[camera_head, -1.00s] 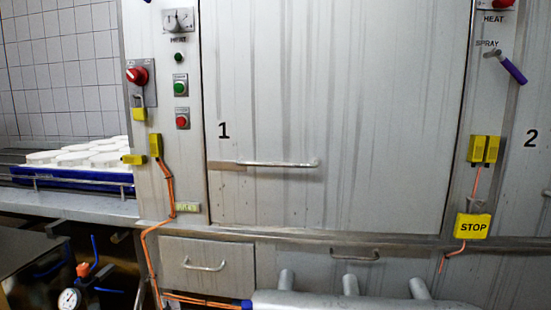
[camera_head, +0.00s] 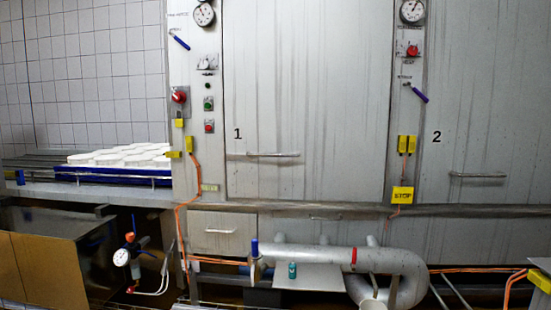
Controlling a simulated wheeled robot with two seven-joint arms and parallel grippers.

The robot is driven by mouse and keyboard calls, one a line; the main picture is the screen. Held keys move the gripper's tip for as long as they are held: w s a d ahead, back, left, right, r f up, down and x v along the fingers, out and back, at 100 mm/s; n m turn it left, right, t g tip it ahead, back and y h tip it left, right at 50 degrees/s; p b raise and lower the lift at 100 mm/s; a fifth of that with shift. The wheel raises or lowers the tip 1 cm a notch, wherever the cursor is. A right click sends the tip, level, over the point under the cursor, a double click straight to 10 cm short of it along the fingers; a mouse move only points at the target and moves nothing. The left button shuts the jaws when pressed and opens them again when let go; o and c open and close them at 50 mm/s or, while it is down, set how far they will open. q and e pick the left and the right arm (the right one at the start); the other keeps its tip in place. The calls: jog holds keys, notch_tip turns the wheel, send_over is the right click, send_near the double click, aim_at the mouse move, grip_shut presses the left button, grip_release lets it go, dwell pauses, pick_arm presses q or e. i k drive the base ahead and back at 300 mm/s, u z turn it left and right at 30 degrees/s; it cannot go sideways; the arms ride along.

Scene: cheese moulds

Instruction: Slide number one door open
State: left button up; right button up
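The number one door (camera_head: 310,100) is a large streaked grey metal panel in the middle of the head view, marked with a black "1". It appears shut, filling the space between two control posts. Its horizontal bar handle (camera_head: 272,155) is on the lower left part of the door. Nothing touches the handle. Neither of my grippers shows in the view.
The number two door (camera_head: 490,110) with its own handle is at the right. A yellow STOP box (camera_head: 402,195) is on the post between the doors. White moulds (camera_head: 122,156) sit on a blue tray (camera_head: 110,178) at the left. A large grey pipe (camera_head: 320,257) runs low in front of the door.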

aim_at(308, 84)
jog(key=z, duration=0.55)
jog(key=i, duration=1.45)
jog(key=u, duration=0.55)
